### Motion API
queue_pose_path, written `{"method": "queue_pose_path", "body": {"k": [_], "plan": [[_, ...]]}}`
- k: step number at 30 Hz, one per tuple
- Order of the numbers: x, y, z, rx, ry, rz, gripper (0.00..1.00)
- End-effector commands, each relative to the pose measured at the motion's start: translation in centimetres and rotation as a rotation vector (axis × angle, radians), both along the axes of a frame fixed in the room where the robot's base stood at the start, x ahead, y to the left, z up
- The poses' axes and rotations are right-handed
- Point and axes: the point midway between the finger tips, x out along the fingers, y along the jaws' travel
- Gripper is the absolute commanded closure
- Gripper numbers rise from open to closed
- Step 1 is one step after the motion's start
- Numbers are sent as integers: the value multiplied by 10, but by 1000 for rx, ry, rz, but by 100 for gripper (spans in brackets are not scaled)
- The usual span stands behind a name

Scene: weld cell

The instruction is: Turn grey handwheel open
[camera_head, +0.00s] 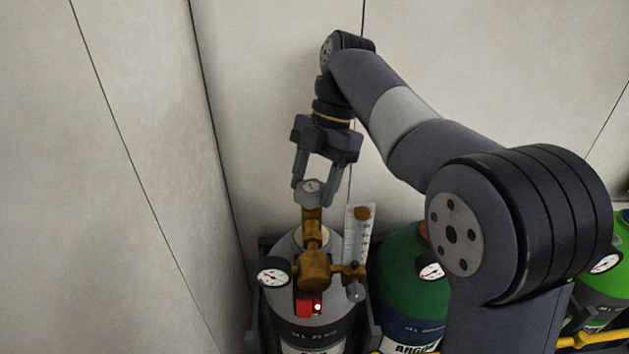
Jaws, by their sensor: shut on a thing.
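The grey handwheel (312,187) sits on top of the brass valve (312,220) of a grey gas cylinder (289,329), low in the middle of the head view. My gripper (315,189) comes down from above, with one finger on each side of the handwheel. It is shut on the handwheel. The wheel's top face with a small marking shows between the fingers. A brass regulator (314,270) is fitted to the valve. It carries a round gauge (274,271) on the left and a clear flow tube (356,236) on the right.
A red block with a bright spot (308,305) is on the front of the grey cylinder. A green cylinder (400,262) labelled argon stands to the right, and a brighter green one (612,278) is at the far right. A yellow bar (590,338) runs low at right. Pale wall panels (130,120) stand behind.

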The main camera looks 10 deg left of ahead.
Motion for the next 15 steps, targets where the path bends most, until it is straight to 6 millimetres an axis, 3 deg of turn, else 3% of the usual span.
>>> {"method": "queue_pose_path", "body": {"k": [15], "plan": [[1,1,0,0,-2,186,69]]}}
